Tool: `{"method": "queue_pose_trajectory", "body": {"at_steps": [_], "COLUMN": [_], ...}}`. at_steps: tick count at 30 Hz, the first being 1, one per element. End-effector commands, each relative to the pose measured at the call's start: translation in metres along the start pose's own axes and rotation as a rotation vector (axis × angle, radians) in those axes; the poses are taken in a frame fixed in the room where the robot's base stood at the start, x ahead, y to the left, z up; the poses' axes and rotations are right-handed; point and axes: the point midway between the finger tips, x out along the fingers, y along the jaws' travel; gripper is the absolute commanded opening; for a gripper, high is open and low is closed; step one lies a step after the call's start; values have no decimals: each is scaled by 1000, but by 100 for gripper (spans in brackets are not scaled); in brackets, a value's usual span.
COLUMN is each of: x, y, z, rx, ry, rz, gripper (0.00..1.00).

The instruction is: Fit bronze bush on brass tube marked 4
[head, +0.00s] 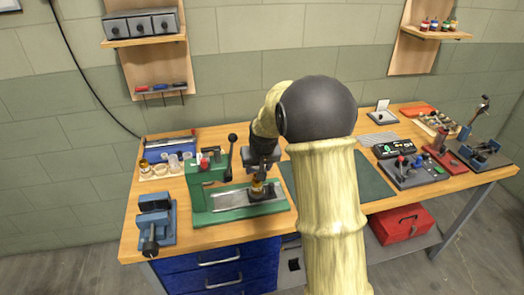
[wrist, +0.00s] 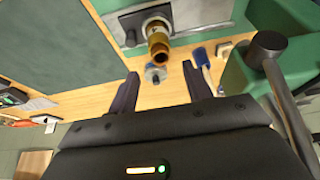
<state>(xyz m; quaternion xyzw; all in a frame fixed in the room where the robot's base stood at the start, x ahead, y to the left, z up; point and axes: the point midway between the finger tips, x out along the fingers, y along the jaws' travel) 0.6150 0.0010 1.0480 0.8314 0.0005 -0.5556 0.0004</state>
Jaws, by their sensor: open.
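A gold-brown stepped cylinder (head: 257,187) stands upright on a dark block (head: 268,193) on the green press base, and its hollow end (wrist: 159,50) faces me in the wrist view. I cannot tell whether this is the brass tube alone or the tube with the bronze bush on it. My arm hides part of the bench.
The green press (head: 208,172) with its black lever (head: 231,150) stands close on the left of my gripper. A blue vise (head: 154,218) is at the bench's left front. A dark green mat (head: 374,183) lies clear on the right.

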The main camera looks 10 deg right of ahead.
Motion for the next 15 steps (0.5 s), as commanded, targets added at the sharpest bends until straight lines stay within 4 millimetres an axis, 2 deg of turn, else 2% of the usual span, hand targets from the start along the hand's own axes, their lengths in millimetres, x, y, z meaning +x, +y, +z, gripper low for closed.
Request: {"method": "queue_pose_trajectory", "body": {"at_steps": [3, 15], "x": [-25, -102], "y": [0, 0], "z": [-1, -1], "rx": [0, 0], "ry": [5, 4], "rz": [0, 0], "gripper": [50, 50]}}
